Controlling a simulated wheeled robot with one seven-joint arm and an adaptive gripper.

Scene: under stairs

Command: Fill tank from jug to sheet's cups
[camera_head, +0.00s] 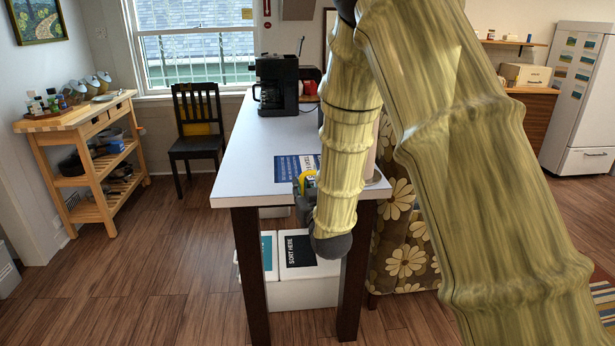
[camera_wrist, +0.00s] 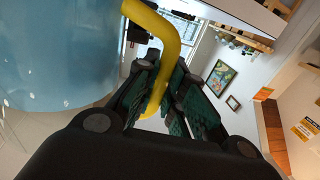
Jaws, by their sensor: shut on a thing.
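My gripper (camera_wrist: 172,88) is shut on the yellow handle (camera_wrist: 176,38) of a translucent blue jug (camera_wrist: 60,55), which fills the left of the wrist view. In the head view my gripper (camera_head: 304,190) is at the table's front edge, mostly behind my arm. Only a bit of yellow handle (camera_head: 307,178) shows there, and the jug's body is hidden. A dark blue printed sheet (camera_head: 288,168) lies on the white table (camera_head: 250,145), its right part covered by my arm. A black coffee maker (camera_head: 276,82) stands at the table's back. Its tank and water level cannot be made out.
White boxes (camera_head: 305,292) stand under the table. A flowered cloth-covered thing (camera_head: 398,240) is close on the right. The table's left part and middle are clear.

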